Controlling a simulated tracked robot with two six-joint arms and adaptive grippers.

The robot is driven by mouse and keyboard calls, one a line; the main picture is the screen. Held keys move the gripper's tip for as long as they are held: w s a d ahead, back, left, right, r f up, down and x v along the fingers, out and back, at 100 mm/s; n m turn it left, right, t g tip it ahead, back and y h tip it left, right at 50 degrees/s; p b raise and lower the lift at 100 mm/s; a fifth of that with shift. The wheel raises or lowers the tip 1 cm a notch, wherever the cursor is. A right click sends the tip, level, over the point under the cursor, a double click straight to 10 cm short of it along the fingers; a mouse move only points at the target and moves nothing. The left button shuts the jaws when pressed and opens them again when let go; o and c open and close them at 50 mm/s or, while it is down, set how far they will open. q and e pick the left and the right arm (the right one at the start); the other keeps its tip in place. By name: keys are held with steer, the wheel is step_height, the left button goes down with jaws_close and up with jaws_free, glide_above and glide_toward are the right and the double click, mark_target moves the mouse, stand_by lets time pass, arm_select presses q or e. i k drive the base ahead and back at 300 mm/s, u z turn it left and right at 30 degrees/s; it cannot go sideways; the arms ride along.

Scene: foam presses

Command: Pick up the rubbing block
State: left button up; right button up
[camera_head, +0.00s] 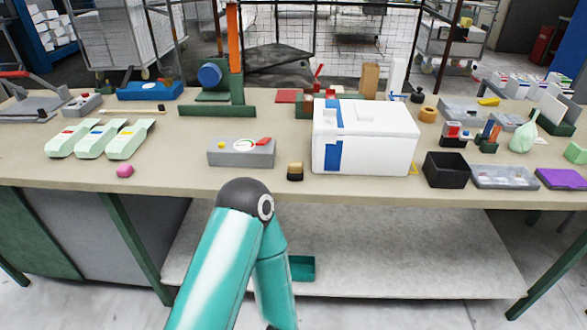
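A small block with a tan top and a dark lower part (295,171) sits near the front edge of the workbench (200,180). It looks like the rubbing block, though it is too small to be sure. It stands between a grey box with a red lever (241,152) and a large white box (365,138), apart from both. One of my teal arms rises from the bottom of the view, with its bent joint just left of and below the block. Neither gripper is in view.
A pink lump (125,171) and several pale green holders (128,139) lie on the left. A black open bin (445,169) and a clear-lidded case (504,177) stand right of the white box. A lower shelf (400,250) holds a teal tray (302,268).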

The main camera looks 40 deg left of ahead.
mark_target(295, 171)
steer(key=u, duration=0.2)
steer(key=i, duration=0.85)
steer(key=u, duration=0.5)
